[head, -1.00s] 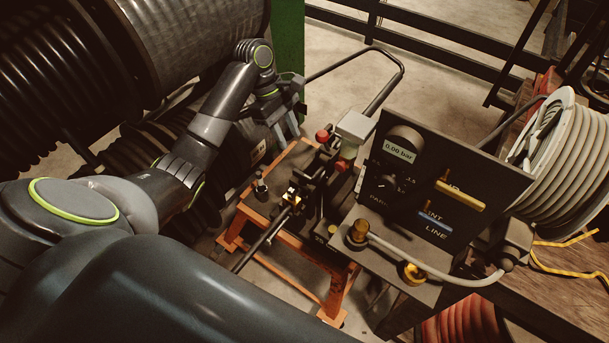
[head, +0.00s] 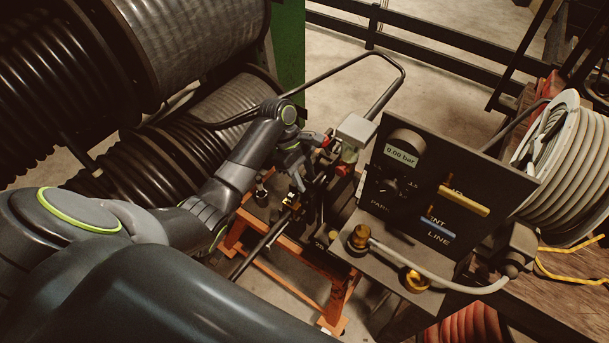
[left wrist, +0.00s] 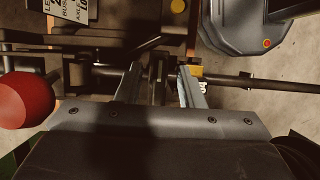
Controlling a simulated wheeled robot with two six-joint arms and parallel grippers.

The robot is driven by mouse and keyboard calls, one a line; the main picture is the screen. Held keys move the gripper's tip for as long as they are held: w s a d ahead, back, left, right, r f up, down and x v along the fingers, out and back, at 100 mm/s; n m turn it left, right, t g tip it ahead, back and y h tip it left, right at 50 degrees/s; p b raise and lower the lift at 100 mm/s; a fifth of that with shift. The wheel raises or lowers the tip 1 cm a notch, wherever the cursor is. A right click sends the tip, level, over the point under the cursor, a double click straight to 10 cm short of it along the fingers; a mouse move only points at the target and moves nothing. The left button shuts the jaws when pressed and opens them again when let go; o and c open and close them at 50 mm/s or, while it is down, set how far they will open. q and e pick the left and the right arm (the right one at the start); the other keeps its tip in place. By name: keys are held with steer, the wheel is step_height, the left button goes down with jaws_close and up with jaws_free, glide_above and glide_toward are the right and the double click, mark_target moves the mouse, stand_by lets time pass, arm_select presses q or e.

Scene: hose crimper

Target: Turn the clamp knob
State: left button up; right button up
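The crimper unit (head: 312,205) stands on an orange stand (head: 285,247) in the middle of the head view. It has red knobs, one (head: 343,169) beside the grey box and another partly behind my gripper. A large red ball knob (left wrist: 25,100) shows at the left of the left wrist view. Which part is the clamp knob is not clear. My left gripper (head: 303,172) is over the crimper's back left. In the left wrist view its fingers (left wrist: 160,78) are apart, with a dark upright part and a horizontal rod between or below them; contact cannot be told. My right gripper is out of view.
A black panel (head: 450,195) with a gauge reading 0.00 bar and yellow and blue levers stands right of the crimper. A grey hose (head: 430,268) runs before it. Large black hose reels (head: 190,50) fill the left. A bent handle bar (head: 385,60) rises behind.

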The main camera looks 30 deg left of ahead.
arm_select(q)
steer(key=shift+c, duration=0.2)
jaws_close()
steer(key=shift+r+m+p, duration=0.2)
steer(key=shift+m+p, duration=0.1)
steer(key=shift+p, duration=0.3)
steer(key=shift+m+g+p, duration=0.5)
steer(key=shift+m+p, duration=0.5)
steer(key=shift+p, duration=0.1)
steer(key=shift+m+g+p, duration=0.4)
steer(key=shift+m+p, duration=0.3)
steer(key=shift+m, duration=0.3)
steer(key=shift+a+f+m+y+p, duration=0.1)
steer(key=shift+m+y+p, duration=0.35)
steer(key=shift+m, duration=0.25)
